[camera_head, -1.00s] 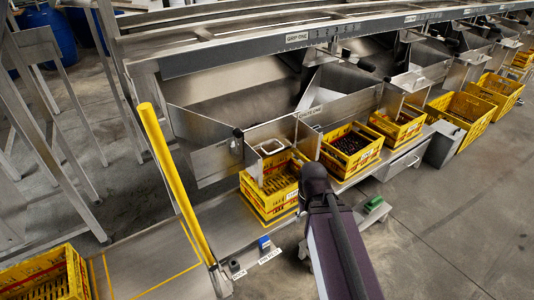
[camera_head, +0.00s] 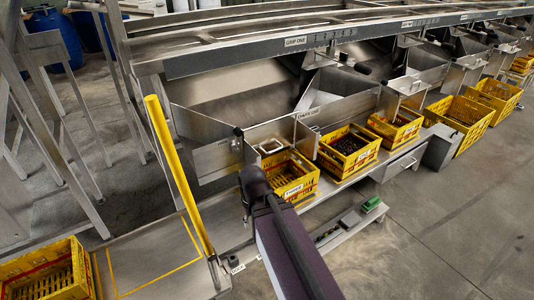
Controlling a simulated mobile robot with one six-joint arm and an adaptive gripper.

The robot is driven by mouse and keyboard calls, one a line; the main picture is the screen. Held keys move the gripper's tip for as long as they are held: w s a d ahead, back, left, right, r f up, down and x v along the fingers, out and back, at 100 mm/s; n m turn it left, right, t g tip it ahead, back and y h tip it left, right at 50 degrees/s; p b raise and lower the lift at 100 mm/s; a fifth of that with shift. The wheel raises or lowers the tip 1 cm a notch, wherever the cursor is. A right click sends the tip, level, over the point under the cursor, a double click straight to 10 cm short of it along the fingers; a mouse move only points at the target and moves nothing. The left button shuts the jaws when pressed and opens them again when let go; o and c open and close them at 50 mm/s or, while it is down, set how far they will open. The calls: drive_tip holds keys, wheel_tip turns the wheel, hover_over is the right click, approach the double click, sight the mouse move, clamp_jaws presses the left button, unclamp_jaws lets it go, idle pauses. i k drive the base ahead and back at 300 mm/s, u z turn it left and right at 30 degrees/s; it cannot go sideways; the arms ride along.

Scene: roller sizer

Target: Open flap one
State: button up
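The first chute, with a label that seems to read "CHUTE ONE" (camera_head: 308,113), is a grey metal bay at the near end of the machine. A metal plate with a pale loop handle (camera_head: 270,146) stands at its mouth, above a yellow crate (camera_head: 307,187). I take this plate to be flap one; it looks shut, but I cannot be sure. A black knob (camera_head: 238,131) is on the metal to its left. My dark arm reaches up from the bottom and covers part of the crate's front. My gripper does not show; it may be hidden behind the arm.
More yellow crates stand along the shelf to the right, one with dark fruit (camera_head: 349,144). A yellow post (camera_head: 178,175) rises left of the first chute. Another yellow crate (camera_head: 88,280) is at the lower left. Open floor (camera_head: 450,220) lies to the right.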

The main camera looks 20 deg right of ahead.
sight(269, 139)
drive_tip(key=u, duration=0.1)
drive_tip(key=k, duration=1.25)
drive_tip(key=z, duration=0.8)
drive_tip(key=i, duration=1)
